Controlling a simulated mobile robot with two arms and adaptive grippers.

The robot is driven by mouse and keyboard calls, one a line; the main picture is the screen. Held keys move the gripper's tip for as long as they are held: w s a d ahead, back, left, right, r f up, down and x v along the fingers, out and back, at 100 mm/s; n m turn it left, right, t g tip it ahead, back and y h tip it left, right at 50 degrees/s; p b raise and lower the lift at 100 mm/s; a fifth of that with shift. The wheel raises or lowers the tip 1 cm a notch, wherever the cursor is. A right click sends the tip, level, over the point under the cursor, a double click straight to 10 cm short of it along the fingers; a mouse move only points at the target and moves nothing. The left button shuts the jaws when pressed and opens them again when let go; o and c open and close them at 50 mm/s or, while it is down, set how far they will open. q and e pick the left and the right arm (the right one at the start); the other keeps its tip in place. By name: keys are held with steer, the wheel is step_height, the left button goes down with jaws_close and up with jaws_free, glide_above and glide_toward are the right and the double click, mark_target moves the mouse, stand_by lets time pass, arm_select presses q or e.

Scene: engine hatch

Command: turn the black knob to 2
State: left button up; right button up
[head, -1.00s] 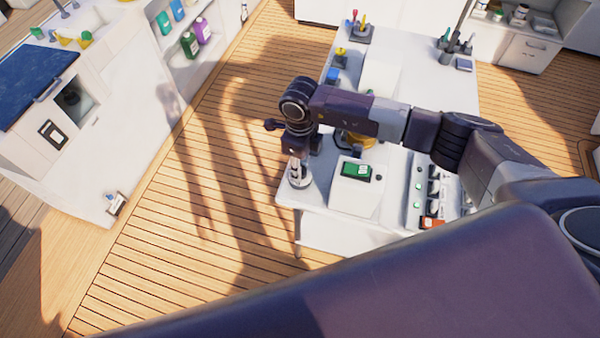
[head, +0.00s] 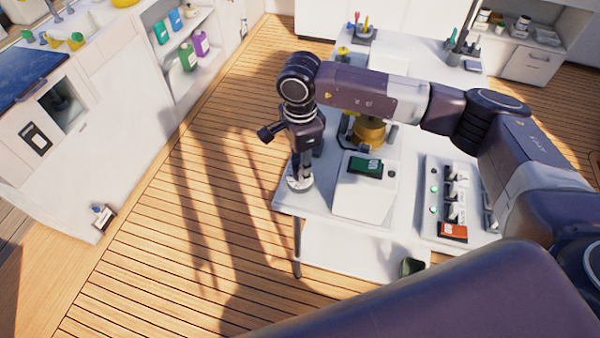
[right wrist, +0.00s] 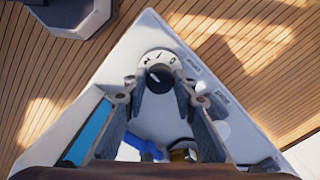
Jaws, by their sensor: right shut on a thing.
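The black knob (right wrist: 159,78) sits on a round white dial at the table corner in the right wrist view. Dark marks show on the dial above the knob, one like a 0 at the right. I cannot surely read which mark the knob points to. My right gripper (right wrist: 159,88) has a finger on each side of the knob and is shut on it. In the head view my right gripper (head: 302,178) points down at the white dial (head: 296,185), and the knob is hidden there. My left gripper is not in view.
On the white table (head: 285,203), a box with a green display (head: 366,166) stands right of the dial. A switch panel with an orange piece (head: 453,232) lies farther right, and a brass-coloured part (head: 370,132) stands behind. The wooden floor (head: 170,220) left of the table is clear.

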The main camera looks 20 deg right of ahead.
steer(key=shift+n+b, duration=0.35)
steer(key=shift+n, duration=0.05)
steer(key=shift+r, duration=0.1)
steer(key=o, duration=1.2)
steer(key=shift+c, duration=0.2)
step_height(320, 180, up, 12)
